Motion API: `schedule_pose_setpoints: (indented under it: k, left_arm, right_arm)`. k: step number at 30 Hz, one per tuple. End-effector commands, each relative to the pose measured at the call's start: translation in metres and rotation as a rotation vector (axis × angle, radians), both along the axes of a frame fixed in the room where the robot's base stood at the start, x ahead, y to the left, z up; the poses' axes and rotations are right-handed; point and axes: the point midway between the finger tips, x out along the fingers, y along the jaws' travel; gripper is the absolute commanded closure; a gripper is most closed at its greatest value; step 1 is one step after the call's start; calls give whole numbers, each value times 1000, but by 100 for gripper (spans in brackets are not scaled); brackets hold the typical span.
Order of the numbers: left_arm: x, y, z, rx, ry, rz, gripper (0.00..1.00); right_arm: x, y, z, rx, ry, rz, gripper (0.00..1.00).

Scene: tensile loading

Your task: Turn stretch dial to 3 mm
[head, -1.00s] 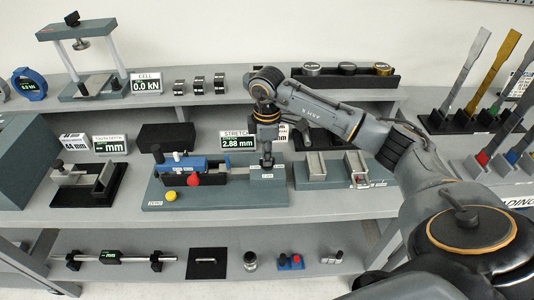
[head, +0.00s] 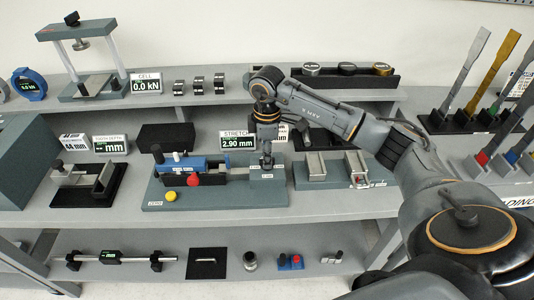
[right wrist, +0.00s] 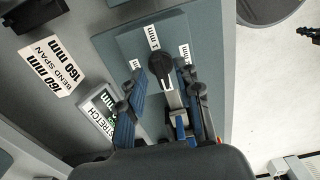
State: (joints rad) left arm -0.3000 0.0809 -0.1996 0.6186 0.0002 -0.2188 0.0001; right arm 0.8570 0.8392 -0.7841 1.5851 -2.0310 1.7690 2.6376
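The stretch dial is a black knob with a pointer (right wrist: 161,70) on a teal base, with "mm" labels around it in the right wrist view. My right gripper (head: 267,160) points down at the right end of the teal stretch rig (head: 215,198), over the dial, which it largely hides in the head view. In the right wrist view, its fingers (right wrist: 160,82) are apart on either side of the knob, with gaps showing; contact is unclear. The stretch display (head: 238,141) reads 2.90 mm. My left gripper is not in view.
The rig carries a blue clamp (head: 190,165), a red knob (head: 193,180) and a yellow button (head: 171,196). The load cell display (head: 146,85) reads 0.0 kN on the upper shelf.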

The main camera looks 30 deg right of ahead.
Motion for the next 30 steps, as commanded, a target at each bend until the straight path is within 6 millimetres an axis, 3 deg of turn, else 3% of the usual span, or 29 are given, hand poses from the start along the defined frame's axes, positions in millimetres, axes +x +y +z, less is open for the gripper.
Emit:
schedule_pose_setpoints:
  k: [5, 12, 18, 23, 30]
  left_arm:
    - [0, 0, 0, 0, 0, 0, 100]
    - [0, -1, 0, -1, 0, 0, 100]
    - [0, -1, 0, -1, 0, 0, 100]
    - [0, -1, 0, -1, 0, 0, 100]
    - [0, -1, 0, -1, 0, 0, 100]
  right_arm:
    - [1, 0, 21, 0, -4, 0, 66]
    - [1, 0, 73, 0, -7, 0, 66]
    - [1, 0, 106, 0, -6, -1, 66]
    - [1, 0, 118, 0, -4, 0, 66]
    - [0, 0, 120, 0, -1, -1, 66]
